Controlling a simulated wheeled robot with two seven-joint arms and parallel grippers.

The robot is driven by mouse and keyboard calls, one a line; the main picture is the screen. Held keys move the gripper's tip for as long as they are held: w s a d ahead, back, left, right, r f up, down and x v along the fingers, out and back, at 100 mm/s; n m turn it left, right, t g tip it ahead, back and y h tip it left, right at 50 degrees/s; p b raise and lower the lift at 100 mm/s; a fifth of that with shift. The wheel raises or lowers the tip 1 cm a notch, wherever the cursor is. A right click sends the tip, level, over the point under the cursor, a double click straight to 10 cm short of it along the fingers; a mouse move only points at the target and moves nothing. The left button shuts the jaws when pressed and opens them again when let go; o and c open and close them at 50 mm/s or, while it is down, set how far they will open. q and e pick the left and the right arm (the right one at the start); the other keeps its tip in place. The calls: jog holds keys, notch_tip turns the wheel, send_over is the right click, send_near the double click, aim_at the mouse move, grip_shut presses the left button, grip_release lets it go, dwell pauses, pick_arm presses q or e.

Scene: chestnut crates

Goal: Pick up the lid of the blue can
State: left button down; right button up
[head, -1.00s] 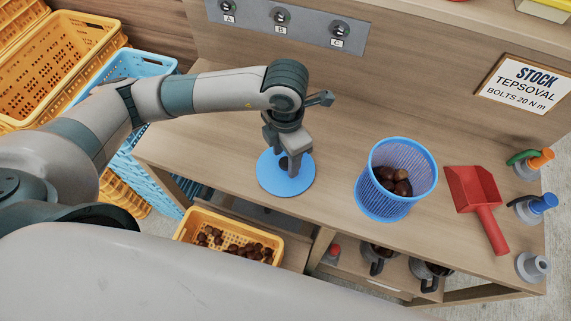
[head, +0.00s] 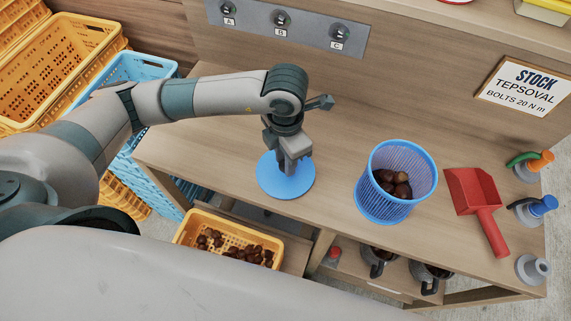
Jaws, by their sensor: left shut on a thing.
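The blue can (head: 378,207) is a mesh-sided basket on the bench, open at the top, with several chestnuts (head: 393,185) inside. Its lid (head: 273,187) is a flat blue disc to the left of the can. My left gripper (head: 287,168) points down over the middle of the lid and is shut on it. The fingers hide the part they hold. I cannot tell whether the lid touches the bench. My right gripper is not in view.
A yellow crate of chestnuts (head: 189,233) sits below the bench's front edge. Blue (head: 146,68) and orange crates (head: 60,62) stand at the left. The bench behind the can is clear.

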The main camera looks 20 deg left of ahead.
pick_arm(q)
jog(key=shift+r, duration=0.1)
notch_tip(320, 180, up, 10)
jog(key=b, duration=0.3)
